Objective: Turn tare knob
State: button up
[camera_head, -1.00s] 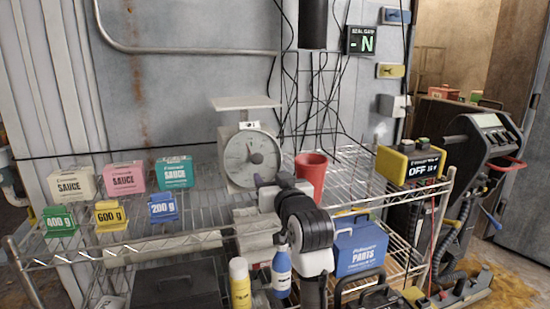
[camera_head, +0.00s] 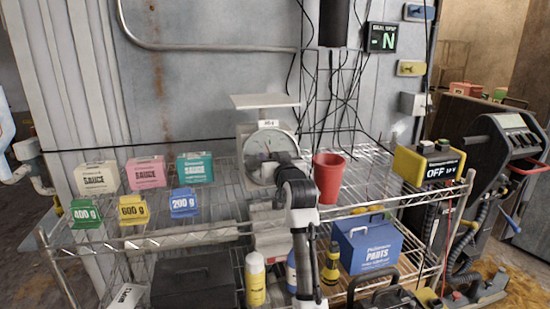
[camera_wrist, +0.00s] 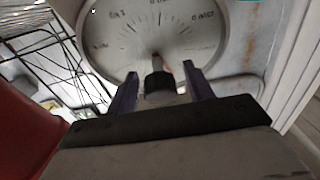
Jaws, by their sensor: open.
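A grey scale with a round white dial (camera_head: 259,142) and a flat top pan (camera_head: 264,101) stands on the upper wire shelf. The dial face (camera_wrist: 155,30) fills the top of the wrist view. A dark knob (camera_wrist: 159,80) stands out low on the dial, with a small reddish piece beside it. My gripper (camera_wrist: 160,72) is open, one dark purple finger on each side of the knob, with gaps visible. In the head view my gripper (camera_head: 264,170) is in front of the lower dial and hides part of it; its fingertips are hard to make out there.
A red cup (camera_head: 329,178) stands just right of the scale. Sauce boxes (camera_head: 146,172) and labelled weights (camera_head: 133,210) are to the left. A yellow OFF box (camera_head: 428,163) is at the right. Bottles and a blue parts box (camera_head: 367,245) are below.

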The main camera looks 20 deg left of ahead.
jog(key=c, duration=1)
jog(key=shift+o, duration=0.2)
jog(key=shift+r+m+h+p, duration=0.1)
jog(key=shift+m+h+p, duration=0.2)
jog(key=shift+m+p, duration=0.2)
jog(key=m+t+h+p, duration=0.1)
jog(key=m+p, duration=0.1)
jog(key=m, duration=0.1)
jog(key=shift+a+r+m, duration=0.1)
jog(key=shift+m, duration=0.3)
jog(key=m+h+p, duration=0.1)
jog(key=m, duration=0.2)
jog(key=m+h+p, duration=0.2)
jog(key=m, duration=0.1)
jog(key=shift+m+p, duration=0.3)
jog(key=m+h, duration=0.1)
jog(key=m, duration=0.2)
jog(key=m+h+p, duration=0.1)
jog(key=m, duration=0.2)
jog(key=shift+g, duration=0.4)
jog(key=m+g, duration=0.1)
jog(key=m, duration=0.1)
jog(key=m+h+p, duration=0.1)
jog(key=m, duration=0.2)
jog(key=shift+g, duration=0.4)
jog(key=shift+m, duration=0.3)
